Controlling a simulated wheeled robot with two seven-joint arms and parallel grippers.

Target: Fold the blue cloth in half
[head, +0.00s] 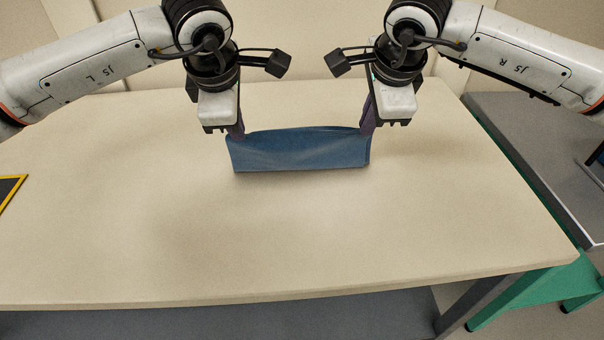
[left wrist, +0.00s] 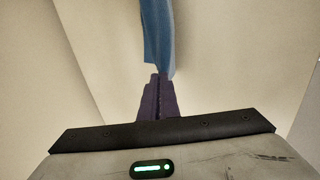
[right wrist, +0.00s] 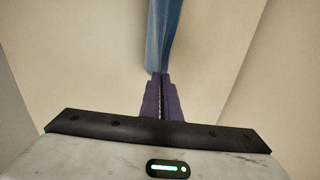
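The blue cloth (head: 298,151) is stretched as a wide band between my two grippers, over the back middle of the table. A darker strip runs along its top edge; I cannot tell how its layers lie or whether its lower edge touches the table. My left gripper (head: 238,134) is shut on the cloth's left upper corner. In the left wrist view its purple fingers (left wrist: 158,78) are together with the cloth (left wrist: 157,35) at the tips. My right gripper (head: 367,131) is shut on the right upper corner; the right wrist view shows its fingers (right wrist: 161,77) together at the cloth (right wrist: 162,30).
The beige table (head: 240,240) is bare around and in front of the cloth. A dark panel with a yellow edge (head: 10,187) lies at the far left. A grey surface (head: 530,140) stands beyond the table's right edge, with a green frame (head: 540,290) below.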

